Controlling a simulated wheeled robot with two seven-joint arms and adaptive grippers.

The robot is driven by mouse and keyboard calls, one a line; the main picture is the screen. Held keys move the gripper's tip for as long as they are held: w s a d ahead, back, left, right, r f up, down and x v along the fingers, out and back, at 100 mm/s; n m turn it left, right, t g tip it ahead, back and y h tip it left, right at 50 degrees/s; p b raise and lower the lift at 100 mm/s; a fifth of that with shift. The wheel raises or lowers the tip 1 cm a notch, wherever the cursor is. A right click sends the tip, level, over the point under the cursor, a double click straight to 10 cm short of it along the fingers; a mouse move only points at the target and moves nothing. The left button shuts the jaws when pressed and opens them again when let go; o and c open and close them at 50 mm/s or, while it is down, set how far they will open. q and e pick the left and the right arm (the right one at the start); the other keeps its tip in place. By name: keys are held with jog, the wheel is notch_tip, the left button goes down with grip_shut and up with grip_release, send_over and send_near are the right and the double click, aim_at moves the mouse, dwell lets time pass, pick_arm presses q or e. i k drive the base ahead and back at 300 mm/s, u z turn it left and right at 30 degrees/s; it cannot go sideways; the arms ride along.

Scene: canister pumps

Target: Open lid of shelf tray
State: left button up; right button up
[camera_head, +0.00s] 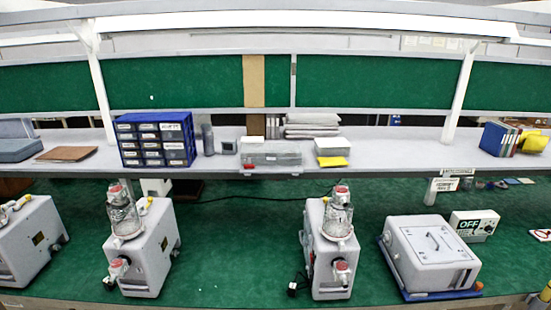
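A grey, tray-like box (272,153) sits at the middle of the shelf, at its front edge, with a small red piece (249,167) at its front left. Its top looks flat; I cannot tell whether that is a shut lid. Another blue-grey, tray-like case (18,149) lies at the far left of the shelf, with a grey panel (15,128) standing behind it. I cannot tell whether that panel is its lid. Neither of my grippers shows in the head view.
A blue drawer cabinet (155,139), white box (326,145), yellow pad (332,161) and stacked grey items (312,125) stand on the shelf (400,150). Below, several pumps (330,250) and a grey handled box (431,253) occupy the green bench (230,240). The shelf's right-centre is clear.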

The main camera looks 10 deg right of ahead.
aim_at(247, 147)
jog(key=u, duration=0.75)
jog(key=i, duration=1.6)
jog(key=z, duration=0.7)
